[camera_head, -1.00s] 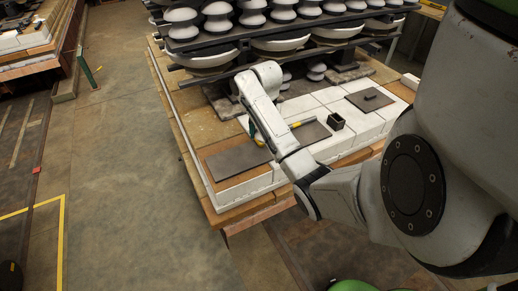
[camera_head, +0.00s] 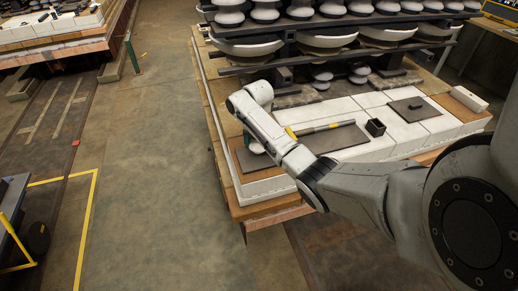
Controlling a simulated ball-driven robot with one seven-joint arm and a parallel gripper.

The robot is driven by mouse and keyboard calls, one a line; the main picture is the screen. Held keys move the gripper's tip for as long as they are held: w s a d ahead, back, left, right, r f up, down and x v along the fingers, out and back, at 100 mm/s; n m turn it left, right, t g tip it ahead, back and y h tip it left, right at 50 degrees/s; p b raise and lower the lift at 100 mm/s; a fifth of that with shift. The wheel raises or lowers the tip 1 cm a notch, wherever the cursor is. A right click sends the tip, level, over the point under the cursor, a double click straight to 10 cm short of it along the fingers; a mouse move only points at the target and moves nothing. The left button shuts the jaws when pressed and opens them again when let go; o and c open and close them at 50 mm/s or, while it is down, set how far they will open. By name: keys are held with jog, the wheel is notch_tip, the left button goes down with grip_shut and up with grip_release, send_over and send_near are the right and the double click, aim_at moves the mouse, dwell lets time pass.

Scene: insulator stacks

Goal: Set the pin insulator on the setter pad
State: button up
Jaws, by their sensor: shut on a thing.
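My gripper (camera_head: 254,146) hangs low over the white bench top, largely hidden behind my own forearm. Only a dark green bit of its lower end shows. A flat dark grey plate (camera_head: 246,161), which looks like the setter pad, lies at the bench's left front, just below and beside the gripper. Whether the held thing touches the plate cannot be told.
A second dark plate (camera_head: 340,141) bears a yellow-and-grey tool (camera_head: 322,128). A small black open box (camera_head: 375,127) stands right of it. Another dark plate (camera_head: 414,110) lies farther right, near a white block (camera_head: 469,99). A rack of insulators (camera_head: 330,40) rises behind.

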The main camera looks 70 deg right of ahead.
jog(key=shift+s+f, duration=0.1)
jog(key=shift+f, duration=1.1)
jog(key=shift+f, duration=0.2)
jog(key=o, duration=1.3)
jog(key=shift+r, duration=0.1)
